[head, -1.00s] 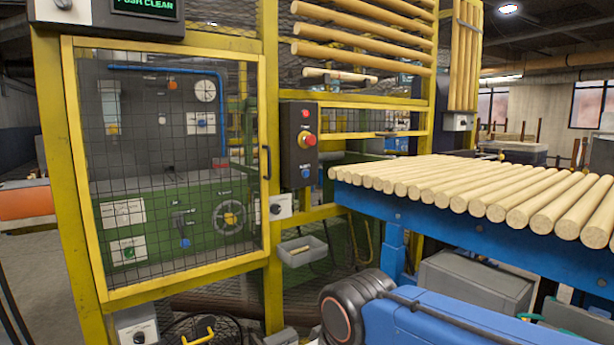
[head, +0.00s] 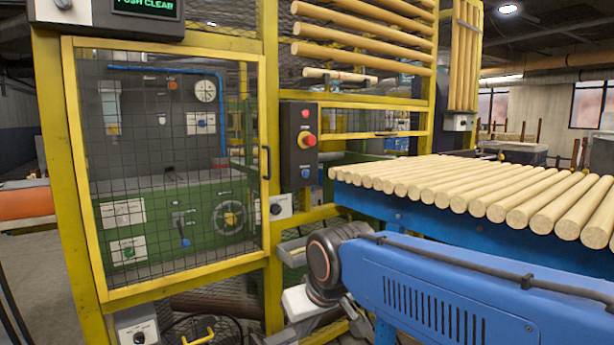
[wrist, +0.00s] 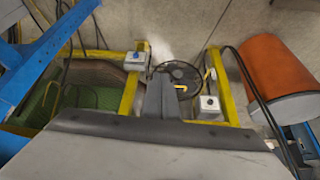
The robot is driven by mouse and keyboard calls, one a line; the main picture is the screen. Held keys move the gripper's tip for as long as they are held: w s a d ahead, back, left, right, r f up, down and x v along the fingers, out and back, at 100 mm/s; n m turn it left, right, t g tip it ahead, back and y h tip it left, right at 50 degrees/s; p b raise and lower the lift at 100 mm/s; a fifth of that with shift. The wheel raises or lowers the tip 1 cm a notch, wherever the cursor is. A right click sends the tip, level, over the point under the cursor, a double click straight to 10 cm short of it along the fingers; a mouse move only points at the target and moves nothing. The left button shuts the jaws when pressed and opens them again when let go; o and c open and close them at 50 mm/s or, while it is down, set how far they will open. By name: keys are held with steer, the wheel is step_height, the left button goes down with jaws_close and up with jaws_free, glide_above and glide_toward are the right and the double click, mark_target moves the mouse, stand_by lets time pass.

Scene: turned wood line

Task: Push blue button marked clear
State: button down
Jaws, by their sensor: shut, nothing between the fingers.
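The blue button (head: 305,173) is at the bottom of a dark control box (head: 299,145) on a yellow post in the head view. Its label is too small to read for certain. My gripper shows in the wrist view as shut grey fingers (wrist: 161,82), holding nothing and pointing toward the floor area. In the head view my blue arm is low, right of and below the box. I cannot make out the blue button in the wrist view.
A green display (head: 145,6) reads "PUSH CLEAR". A mesh door (head: 170,165) in a yellow frame is left of the box. A blue table (head: 385,205) with wooden rods is right of it. An orange roller (wrist: 277,65) lies at right in the wrist view.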

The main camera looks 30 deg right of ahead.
mark_target(306, 174)
steer(key=w+d+r+m+t+h, duration=0.1)
steer(key=w+d+r, duration=0.5)
steer(key=w, duration=0.3)
steer(key=w+d+r+m+t+h, duration=0.1)
steer(key=w+d+r, duration=0.4)
steer(key=w+r, duration=0.25)
steer(key=w+d+r+m+h, duration=0.1)
steer(key=w+d+r, duration=0.3)
steer(key=w+d, duration=0.3)
steer(key=w+d+r+m+t+h, duration=0.1)
steer(key=w+d+r, duration=0.3)
steer(key=w+d, duration=0.3)
steer(key=d, duration=0.5)
steer(key=shift+w+r+m+t+h, duration=0.3)
steer(key=shift+w+r, duration=0.05)
steer(key=shift+w+a, duration=0.15)
steer(key=shift+w, duration=4.25)
steer(key=shift+w, duration=0.2)
steer(key=shift+w, duration=0.25)
